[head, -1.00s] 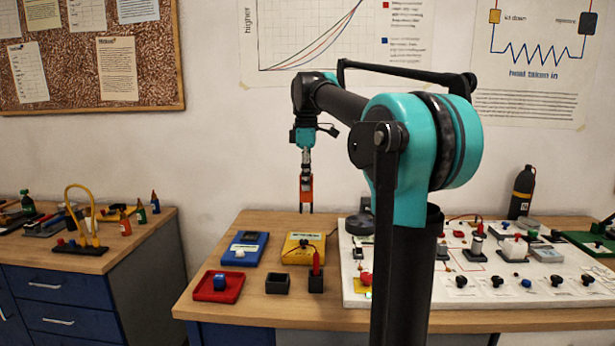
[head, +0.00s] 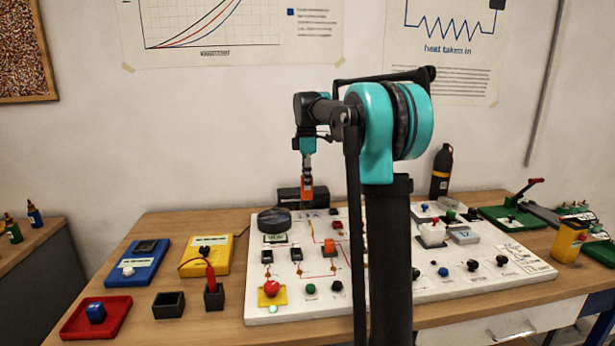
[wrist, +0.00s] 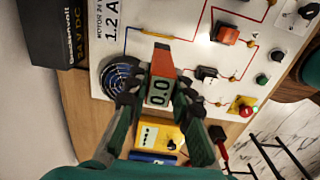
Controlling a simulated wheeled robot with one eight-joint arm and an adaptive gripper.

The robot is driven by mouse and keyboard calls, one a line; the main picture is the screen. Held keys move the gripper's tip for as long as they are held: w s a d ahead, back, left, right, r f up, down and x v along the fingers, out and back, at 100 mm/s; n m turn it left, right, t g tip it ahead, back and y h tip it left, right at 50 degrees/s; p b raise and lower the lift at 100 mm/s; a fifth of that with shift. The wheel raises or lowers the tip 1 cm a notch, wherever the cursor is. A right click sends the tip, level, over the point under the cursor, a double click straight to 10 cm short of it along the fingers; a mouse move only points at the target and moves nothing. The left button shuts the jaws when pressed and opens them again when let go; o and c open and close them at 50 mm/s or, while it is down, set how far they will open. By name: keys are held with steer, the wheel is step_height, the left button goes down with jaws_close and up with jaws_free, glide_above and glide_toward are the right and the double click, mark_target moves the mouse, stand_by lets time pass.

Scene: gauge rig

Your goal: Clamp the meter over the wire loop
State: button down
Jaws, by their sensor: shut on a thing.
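My gripper (wrist: 158,98) is shut on the clamp meter (wrist: 161,74), an orange and dark meter whose display reads 0.0. In the head view my gripper (head: 307,165) holds the meter (head: 307,188) upright, jaws down, above the back of the white board. In the wrist view a short yellow-tan wire piece (wrist: 157,35), probably the wire loop, bridges the blue and red lines on the board just beyond the meter's orange end. The two look apart. I cannot make out the loop in the head view.
The white board (head: 480,290) carries switches, knobs and a dark round speaker-like part (wrist: 122,78). A black 24 V DC supply (wrist: 75,40) stands behind it. Blue (head: 130,262) and yellow (head: 209,255) boxes and a red tray (head: 75,318) sit left of the board.

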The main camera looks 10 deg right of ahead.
mark_target(312, 201)
steer(key=shift+w+d+f, duration=0.15)
steer(key=shift+w+d, duration=0.1)
steer(key=shift+d, duration=0.25)
steer(key=shift+w+d+f, duration=0.15)
steer(key=shift+w+d, duration=0.05)
steer(key=shift+d, duration=0.25)
steer(key=shift+f, duration=4.1)
steer(key=shift+r, duration=0.1)
steer(key=shift+r, duration=3.35)
